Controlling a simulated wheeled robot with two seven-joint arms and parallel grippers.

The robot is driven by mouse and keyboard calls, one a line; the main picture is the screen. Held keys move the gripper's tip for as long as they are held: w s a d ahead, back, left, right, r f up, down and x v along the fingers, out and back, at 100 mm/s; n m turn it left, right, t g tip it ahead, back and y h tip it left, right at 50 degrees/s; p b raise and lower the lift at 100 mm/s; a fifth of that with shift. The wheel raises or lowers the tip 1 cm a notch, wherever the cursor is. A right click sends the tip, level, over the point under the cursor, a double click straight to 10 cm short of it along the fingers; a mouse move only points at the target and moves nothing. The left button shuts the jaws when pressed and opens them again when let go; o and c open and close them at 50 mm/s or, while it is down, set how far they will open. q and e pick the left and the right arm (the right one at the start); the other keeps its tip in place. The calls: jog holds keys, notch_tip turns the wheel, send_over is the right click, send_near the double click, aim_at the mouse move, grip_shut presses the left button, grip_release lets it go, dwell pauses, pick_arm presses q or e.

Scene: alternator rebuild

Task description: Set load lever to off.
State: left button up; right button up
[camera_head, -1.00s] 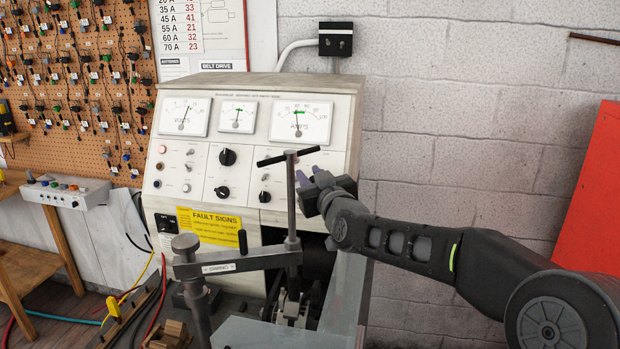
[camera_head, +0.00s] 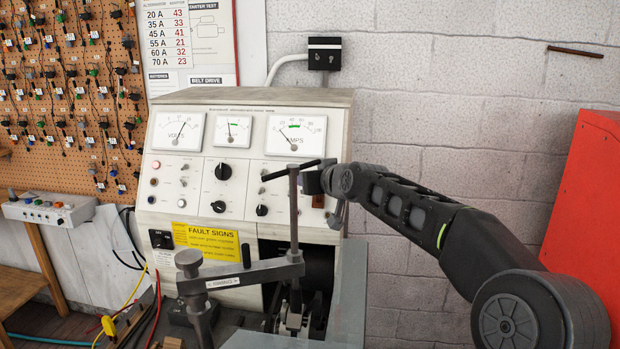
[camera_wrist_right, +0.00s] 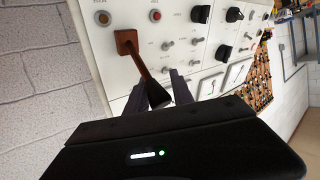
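The load lever (camera_wrist_right: 148,72), a brown-red arm with a black grip, shows in the right wrist view. It comes off a brown mount on the white test-bench panel. In the head view its brown mount (camera_head: 318,201) shows at the panel's right edge. My right gripper (camera_wrist_right: 161,90) is at the lever, one finger on each side of the black grip. The fingers stand apart; I cannot tell whether they touch it. In the head view the gripper is partly hidden behind the T-handled post. The amps meter (camera_head: 296,136) needle points to the low left end. My left gripper is not in view.
The T-handled upright post (camera_head: 293,215) and swing arm (camera_head: 245,274) stand in front of the panel, close to my right gripper. Knobs (camera_head: 223,171) fill the panel's middle.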

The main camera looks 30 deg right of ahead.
jog(key=o, duration=0.3)
jog(key=shift+o, duration=0.2)
jog(key=shift+s+r, duration=0.1)
jog(key=b+v, duration=0.2)
jog(key=v, duration=0.5)
jog(key=shift+s+b, duration=0.3)
jog(key=shift+b, duration=0.1)
